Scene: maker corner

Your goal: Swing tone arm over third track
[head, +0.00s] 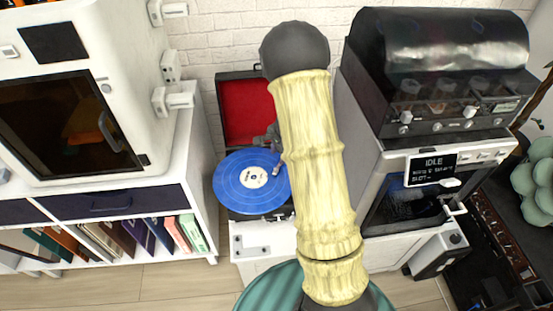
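A turntable (262,216) with a raised, red-lined lid (245,112) stands on a low white stand in the middle. A blue record (232,182) with a pale centre label lies on it; its right edge is by my yellow-sleeved arm. A small pale piece at the record's right edge (278,168) may be part of the tone arm; the rest is hidden behind my arm. A dark grey shape (271,138) at the back right of the record, partly covered by my arm, looks like my gripper. Its fingers cannot be made out, nor whether it touches anything.
A white cabinet with a dark-windowed machine (75,122) and a bookshelf (110,240) stands close on the left. A dark-hooded machine (440,75) above a unit with a display reading IDLE (432,168) stands on the right. Wooden floor (165,285) shows in front.

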